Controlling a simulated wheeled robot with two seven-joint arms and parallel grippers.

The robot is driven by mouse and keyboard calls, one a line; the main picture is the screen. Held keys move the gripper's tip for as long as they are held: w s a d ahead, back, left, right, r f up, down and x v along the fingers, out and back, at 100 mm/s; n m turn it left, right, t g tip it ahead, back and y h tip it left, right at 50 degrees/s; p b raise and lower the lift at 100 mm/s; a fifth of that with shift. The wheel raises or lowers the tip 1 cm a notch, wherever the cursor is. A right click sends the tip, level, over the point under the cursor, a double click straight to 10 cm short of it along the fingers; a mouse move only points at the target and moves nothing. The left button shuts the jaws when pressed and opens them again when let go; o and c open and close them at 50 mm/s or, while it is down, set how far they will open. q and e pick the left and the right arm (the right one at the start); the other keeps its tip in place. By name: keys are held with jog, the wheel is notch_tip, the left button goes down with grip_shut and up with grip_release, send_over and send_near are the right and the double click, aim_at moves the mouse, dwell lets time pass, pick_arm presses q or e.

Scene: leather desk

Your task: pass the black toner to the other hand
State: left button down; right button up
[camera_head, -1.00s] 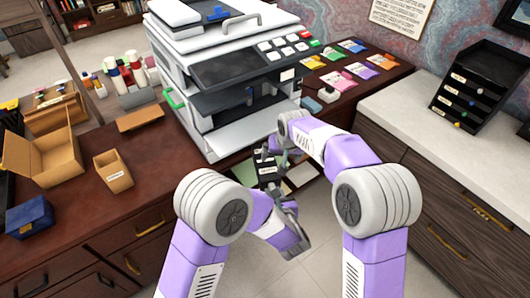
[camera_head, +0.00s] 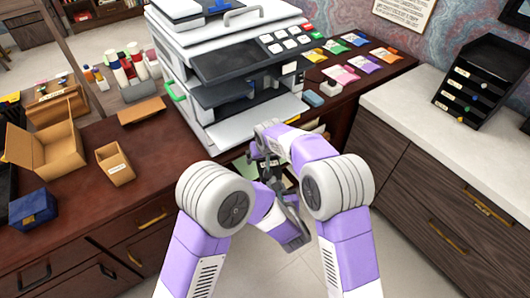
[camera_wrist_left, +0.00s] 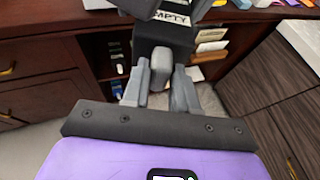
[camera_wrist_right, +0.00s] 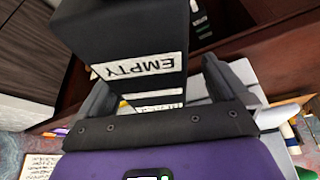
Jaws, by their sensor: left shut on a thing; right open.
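The black toner, a dark block with a white EMPTY label, is between my two grippers in front of the printer. It shows in the left wrist view (camera_wrist_left: 178,33) and large in the right wrist view (camera_wrist_right: 115,32). My left gripper (camera_wrist_left: 160,88) is shut on its grey tab from below. My right gripper (camera_wrist_right: 155,90) is open, with its fingers on either side of the toner; I cannot tell whether they touch it. In the head view the arms partly hide the toner (camera_head: 270,172).
The white and grey printer (camera_head: 235,75) stands on the dark wooden desk, close behind my right gripper. Colored packets (camera_head: 345,75) lie right of it. An open cardboard box (camera_head: 50,150) and a small carton (camera_head: 115,163) are at left. A pale counter is at right.

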pick_arm(q)
jog(key=shift+r, duration=0.1)
pick_arm(e)
jog(key=shift+w+a+f, duration=0.1)
jog(key=shift+w+f, duration=0.1)
jog(key=shift+f, duration=0.3)
pick_arm(q)
jog(key=shift+d, duration=0.1)
pick_arm(e)
jog(key=c, duration=1.1)
pick_arm(q)
jog(key=c, duration=1.2)
grip_release()
pick_arm(e)
jog(key=shift+a, duration=0.1)
jog(key=shift+c, duration=0.4)
pick_arm(q)
jog(key=o, duration=0.4)
pick_arm(e)
jog(key=shift+c, duration=0.7)
